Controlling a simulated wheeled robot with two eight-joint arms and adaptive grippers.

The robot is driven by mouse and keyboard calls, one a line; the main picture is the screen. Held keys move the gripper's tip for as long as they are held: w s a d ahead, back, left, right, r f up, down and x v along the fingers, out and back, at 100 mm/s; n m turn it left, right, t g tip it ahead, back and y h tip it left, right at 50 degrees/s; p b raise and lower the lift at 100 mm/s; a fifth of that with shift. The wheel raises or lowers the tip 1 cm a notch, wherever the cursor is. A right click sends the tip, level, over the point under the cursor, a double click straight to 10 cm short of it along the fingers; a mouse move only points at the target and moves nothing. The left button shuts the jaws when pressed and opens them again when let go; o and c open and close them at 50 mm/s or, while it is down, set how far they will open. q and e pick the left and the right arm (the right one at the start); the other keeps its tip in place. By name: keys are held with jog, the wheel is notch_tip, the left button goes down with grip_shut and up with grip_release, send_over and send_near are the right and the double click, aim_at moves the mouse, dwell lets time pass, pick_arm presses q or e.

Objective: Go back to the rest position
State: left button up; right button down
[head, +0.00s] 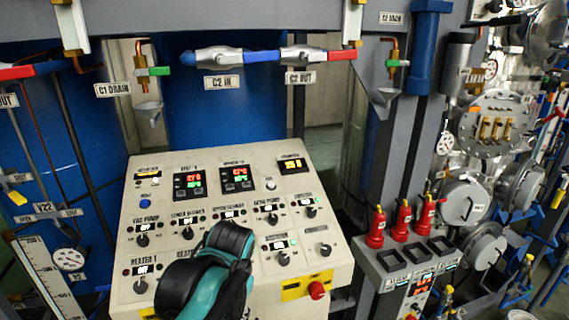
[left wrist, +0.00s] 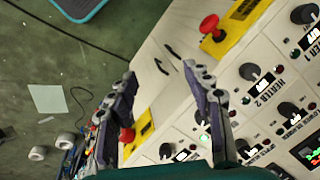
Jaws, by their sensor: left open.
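My left gripper (left wrist: 160,76) is open and empty in the left wrist view, its two dark fingers apart. It is over the lower part of the cream control panel (left wrist: 165,25). A knob (left wrist: 248,71) marked heater 2 lies to the right of the fingers; whether anything touches it, I cannot tell. In the head view, my black and teal arm covers the lower middle of the control panel (head: 160,222), and the fingers cannot be made out. My right gripper is in neither view.
A red button (head: 316,290) sits on the panel's yellow lower right corner. Red bottles (head: 403,217) stand in a grey rack to the right. Valves with blue and red handles (head: 263,56) run above the panel. Green floor (left wrist: 40,60) with paper and cables is open beside it.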

pick_arm(q)
jog(key=s+a+f+n+t+h+b, duration=0.1)
jog(key=s+a+f+n+t+b, duration=0.1)
jog(key=f+b, duration=0.4)
jog(key=s+a+f+n+t+b, duration=0.2)
jog(key=s+f+b, duration=0.3)
jog(key=f, duration=1)
jog(key=shift+s+a+n+t+h+b, duration=0.15)
jog(key=shift+a+n+t+h+b, duration=0.25)
jog(key=shift+a+t+b, duration=0.45)
jog(key=shift+d+f, duration=0.15)
jog(key=shift+d, duration=0.05)
